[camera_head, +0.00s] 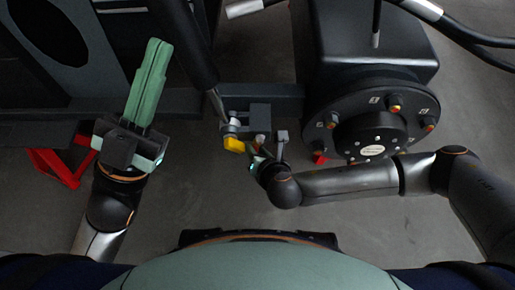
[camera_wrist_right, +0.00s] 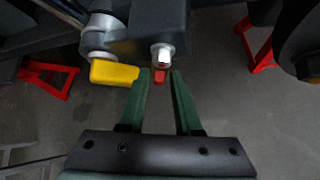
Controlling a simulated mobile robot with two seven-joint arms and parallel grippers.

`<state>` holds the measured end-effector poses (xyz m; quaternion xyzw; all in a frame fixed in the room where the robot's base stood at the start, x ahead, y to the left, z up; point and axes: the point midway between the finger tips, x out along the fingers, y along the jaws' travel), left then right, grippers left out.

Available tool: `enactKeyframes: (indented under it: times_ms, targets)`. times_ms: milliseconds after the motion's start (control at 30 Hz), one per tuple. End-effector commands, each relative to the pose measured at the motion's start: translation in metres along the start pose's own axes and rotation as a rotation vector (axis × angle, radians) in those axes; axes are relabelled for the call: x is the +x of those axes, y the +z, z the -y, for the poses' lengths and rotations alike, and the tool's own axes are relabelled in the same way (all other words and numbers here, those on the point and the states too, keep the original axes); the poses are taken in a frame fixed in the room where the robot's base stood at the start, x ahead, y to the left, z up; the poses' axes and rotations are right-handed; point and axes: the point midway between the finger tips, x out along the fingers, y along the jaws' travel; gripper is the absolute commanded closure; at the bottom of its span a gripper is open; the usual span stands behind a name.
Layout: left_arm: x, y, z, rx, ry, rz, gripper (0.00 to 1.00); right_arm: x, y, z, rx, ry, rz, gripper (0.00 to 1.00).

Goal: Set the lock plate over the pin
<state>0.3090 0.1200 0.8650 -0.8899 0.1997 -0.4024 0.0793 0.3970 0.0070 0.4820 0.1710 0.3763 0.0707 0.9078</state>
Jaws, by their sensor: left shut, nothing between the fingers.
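A yellow plate-like piece (camera_head: 234,144), which looks like the lock plate, sits beside a grey cylindrical fitting at the lower end of a dark cylinder. It also shows in the right wrist view (camera_wrist_right: 114,73), left of my fingers. A silver bolt-like pin (camera_wrist_right: 162,55) with a red tip (camera_wrist_right: 159,76) hangs from the dark bracket (camera_wrist_right: 158,22). My right gripper (camera_wrist_right: 160,74) is open, its green fingertips on either side of the red tip; I cannot tell whether they touch it. My left gripper (camera_head: 158,43) is shut and empty, away from the bracket.
A large dark wheel hub (camera_head: 372,120) with several coloured studs stands right of the bracket. A dark beam (camera_head: 190,101) runs behind. A red stand (camera_head: 55,165) is at the left. The grey floor below the bracket is clear.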

Motion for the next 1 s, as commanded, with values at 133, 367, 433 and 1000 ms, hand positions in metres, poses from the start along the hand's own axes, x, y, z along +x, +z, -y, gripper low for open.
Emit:
enactKeyframes:
  times_ms: [133,367,433,1000]
  targets:
    - [0.0,0.0,0.0,0.0,-0.002,-0.001,1.0,0.0,0.0,0.0,-0.001,0.0,0.0,0.53]
    - [0.001,0.0,0.001,-0.002,-0.011,-0.005,1.0,0.0,0.001,-0.001,-0.002,0.0,0.002,0.53]
    - [0.0,0.001,0.0,-0.002,-0.01,-0.004,1.0,0.001,0.001,-0.001,-0.01,-0.006,0.002,0.53]
    - [-0.009,0.009,-0.004,-0.001,-0.006,-0.002,1.0,-0.022,0.006,0.0,-0.268,-0.266,-0.002,0.53]
